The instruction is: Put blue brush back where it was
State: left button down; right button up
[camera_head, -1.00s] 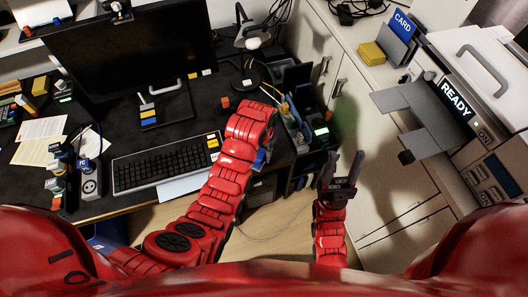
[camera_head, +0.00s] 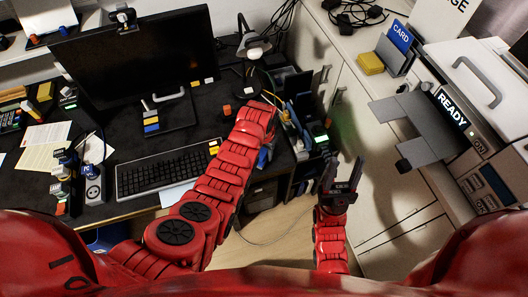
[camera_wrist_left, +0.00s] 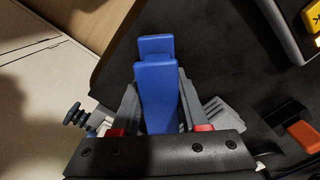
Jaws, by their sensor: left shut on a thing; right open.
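The blue brush (camera_wrist_left: 157,95) is held between the fingers of my left gripper (camera_wrist_left: 157,88) in the left wrist view. Its blue body points away from the wrist, over the dark desk top and its edge. In the head view my left arm reaches to the desk's right end, and a small blue patch (camera_head: 263,158) shows beside its wrist; the left fingers are mostly hidden there. My right gripper (camera_head: 342,178) is open and empty, with its fingers pointing up, right of the desk.
An organizer with folders and tools (camera_head: 297,122) stands at the desk's right end. A keyboard (camera_head: 168,172) and monitor (camera_head: 140,58) are left of my arm. White cabinets and a printer (camera_head: 485,80) stand on the right. An orange block (camera_wrist_left: 303,135) lies on the desk.

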pick_arm(q)
jog(key=shift+f, duration=0.15)
jog(key=shift+f, duration=0.15)
jog(key=shift+c, duration=2.1)
grip_release()
jog(key=shift+r, duration=0.3)
